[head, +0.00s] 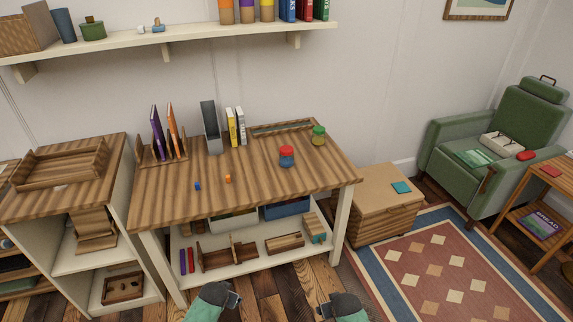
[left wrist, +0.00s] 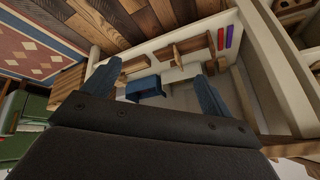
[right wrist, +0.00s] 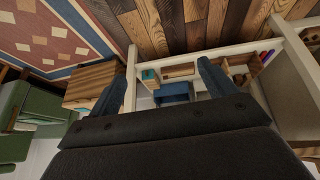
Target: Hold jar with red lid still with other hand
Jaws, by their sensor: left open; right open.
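The jar with the red lid (head: 286,156) stands upright on the right half of the wooden table (head: 245,185); its body looks blue. My left gripper (head: 238,292) and my right gripper (head: 325,305) are low in front of the table, well apart from the jar. The left wrist view shows the left gripper (left wrist: 162,82) open and empty, its two fingers spread. The right wrist view shows the right gripper (right wrist: 167,80) open and empty too. The jar is not visible in either wrist view.
A jar with a green lid (head: 319,135) stands behind and right of the red-lidded one. A small blue item (head: 197,185) and an orange item (head: 228,179) lie left of it. Books and a grey holder (head: 211,127) stand at the back. The table's front edge is clear.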

